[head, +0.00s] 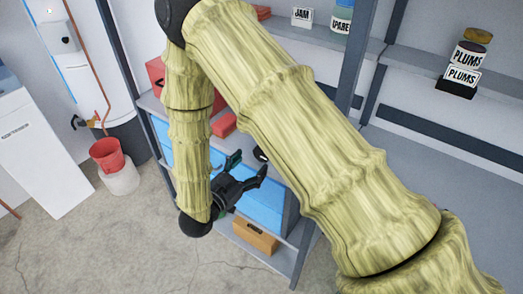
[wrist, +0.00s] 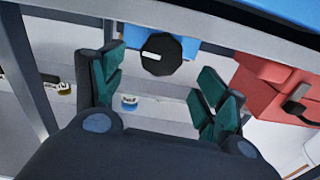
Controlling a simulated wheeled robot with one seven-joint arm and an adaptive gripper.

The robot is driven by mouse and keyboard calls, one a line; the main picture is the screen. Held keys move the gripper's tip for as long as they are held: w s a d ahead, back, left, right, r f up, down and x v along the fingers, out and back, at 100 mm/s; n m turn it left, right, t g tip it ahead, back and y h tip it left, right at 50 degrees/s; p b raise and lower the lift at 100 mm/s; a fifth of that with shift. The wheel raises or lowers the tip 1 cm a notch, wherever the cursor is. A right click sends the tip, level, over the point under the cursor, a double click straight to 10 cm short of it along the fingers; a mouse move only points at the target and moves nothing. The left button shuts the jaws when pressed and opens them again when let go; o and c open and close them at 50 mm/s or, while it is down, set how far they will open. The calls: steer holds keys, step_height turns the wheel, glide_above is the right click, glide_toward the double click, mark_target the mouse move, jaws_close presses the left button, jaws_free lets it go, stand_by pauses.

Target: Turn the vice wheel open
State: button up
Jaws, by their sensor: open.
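The black, many-sided vice wheel (wrist: 161,54) with a white mark on its face shows near the top middle of the wrist view, in front of a small blue body (wrist: 190,45). A dark round shape that may be the wheel shows in the head view (head: 259,154), partly hidden by my gripper. My gripper (head: 248,167) is open and empty, in front of the shelf unit. In the wrist view my gripper (wrist: 161,66) has its green-padded fingers spread, one on each side of the wheel in the picture. I see no contact with the wheel.
A red box (wrist: 275,85) with a dark handle stands right of the wheel in the wrist view. Shelf posts (head: 352,70) and a shelf with jars (head: 467,55) stand at the right. A brown box (head: 255,235) lies low.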

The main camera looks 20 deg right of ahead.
steer(key=shift+p+x, duration=0.75)
steer(key=shift+x, duration=2.65)
steer(key=c, duration=1)
